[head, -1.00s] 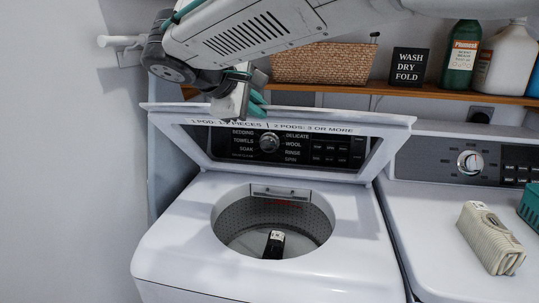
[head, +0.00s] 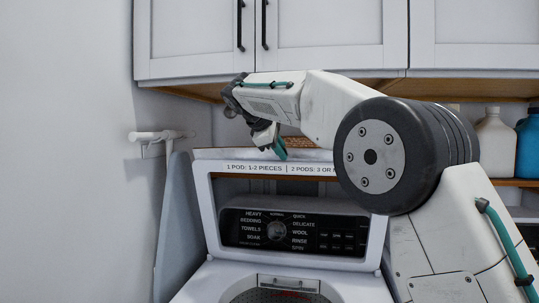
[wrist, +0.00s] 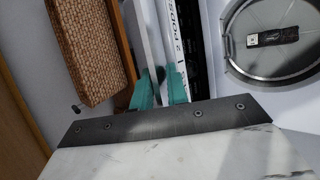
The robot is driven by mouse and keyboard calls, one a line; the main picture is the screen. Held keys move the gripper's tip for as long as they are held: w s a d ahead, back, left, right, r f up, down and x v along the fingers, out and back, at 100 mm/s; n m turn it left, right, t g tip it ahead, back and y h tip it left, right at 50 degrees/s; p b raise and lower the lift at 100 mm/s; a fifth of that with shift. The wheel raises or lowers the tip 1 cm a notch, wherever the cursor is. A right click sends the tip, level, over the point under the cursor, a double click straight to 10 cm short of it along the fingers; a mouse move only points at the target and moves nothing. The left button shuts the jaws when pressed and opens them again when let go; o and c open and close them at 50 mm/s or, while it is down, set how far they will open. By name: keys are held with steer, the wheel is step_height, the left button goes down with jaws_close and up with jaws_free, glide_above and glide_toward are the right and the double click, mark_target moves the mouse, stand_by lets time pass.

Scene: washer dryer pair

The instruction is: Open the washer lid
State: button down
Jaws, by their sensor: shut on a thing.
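The washer (head: 205,287) stands low in the head view. Its white-framed lid (head: 204,200) with a see-through middle is raised, and the washer's control panel (head: 330,235) shows through it. My gripper (head: 279,150) is at the lid's top edge. In the wrist view, the teal fingertips of my gripper (wrist: 163,92) are shut on the lid's edge, with the label strip beside them. The round tub opening (wrist: 229,45) is uncovered, and a small black-and-white item (wrist: 273,38) lies inside. The exact finger contact is partly hidden.
A wicker basket (wrist: 95,45) sits on the wooden shelf behind the lid, close to my gripper. White cabinets (head: 330,38) hang above my arm. A white wall bracket (head: 158,137) sticks out at left. Bottles (head: 494,135) stand on the shelf at right.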

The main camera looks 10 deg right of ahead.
steer(key=shift+r, duration=0.1)
steer(key=c, duration=1.8)
jaws_free()
steer(key=shift+o, duration=0.2)
steer(key=shift+a, duration=0.1)
steer(key=v, duration=0.7)
steer(key=shift+s+a+r, duration=0.15)
steer(key=shift+r, duration=0.15)
